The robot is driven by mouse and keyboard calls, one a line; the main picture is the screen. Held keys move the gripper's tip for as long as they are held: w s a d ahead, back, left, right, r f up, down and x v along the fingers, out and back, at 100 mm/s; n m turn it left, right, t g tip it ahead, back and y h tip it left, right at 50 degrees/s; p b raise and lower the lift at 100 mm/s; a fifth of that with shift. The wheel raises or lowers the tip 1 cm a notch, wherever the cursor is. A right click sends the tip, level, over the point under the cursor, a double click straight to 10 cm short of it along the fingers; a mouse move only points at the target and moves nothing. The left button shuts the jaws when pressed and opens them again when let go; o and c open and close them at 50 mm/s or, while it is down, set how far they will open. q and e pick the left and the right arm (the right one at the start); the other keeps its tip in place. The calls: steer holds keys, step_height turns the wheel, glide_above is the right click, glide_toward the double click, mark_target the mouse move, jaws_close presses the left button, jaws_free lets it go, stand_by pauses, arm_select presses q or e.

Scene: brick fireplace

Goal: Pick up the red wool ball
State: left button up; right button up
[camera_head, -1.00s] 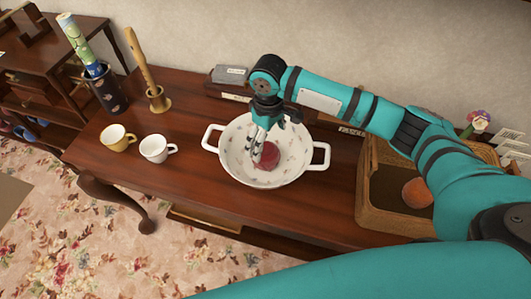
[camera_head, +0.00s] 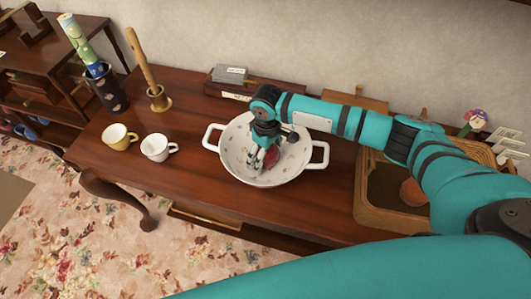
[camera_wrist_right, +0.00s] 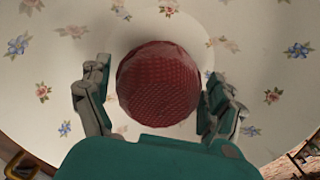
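The red wool ball (camera_wrist_right: 158,84) lies in a white flowered two-handled bowl (camera_head: 234,143) on the wooden table. In the head view the ball (camera_head: 271,160) is partly hidden by my right gripper (camera_head: 262,165), which reaches down into the bowl. In the right wrist view the gripper (camera_wrist_right: 155,105) is open, with one finger on each side of the ball. Small gaps appear between the fingers and the ball. My left gripper is out of view.
A wicker basket (camera_head: 385,222) with an orange ball (camera_head: 413,192) is at right. A pestle in a brass mortar (camera_head: 159,101) and a dark vase (camera_head: 106,90) stand at back left.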

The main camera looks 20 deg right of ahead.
steer(key=c, duration=0.9)
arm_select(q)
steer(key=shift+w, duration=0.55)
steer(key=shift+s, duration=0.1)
arm_select(e)
steer(key=shift+r, duration=0.15)
steer(key=shift+r, duration=0.4)
step_height(320, 180, up, 9)
steer(key=shift+r+b, duration=0.2)
steer(key=shift+b, duration=0.1)
arm_select(q)
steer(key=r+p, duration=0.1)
steer(key=p, duration=0.1)
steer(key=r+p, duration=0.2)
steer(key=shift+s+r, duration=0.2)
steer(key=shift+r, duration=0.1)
arm_select(e)
step_height(320, 180, up, 4)
steer(key=shift+r, duration=0.15)
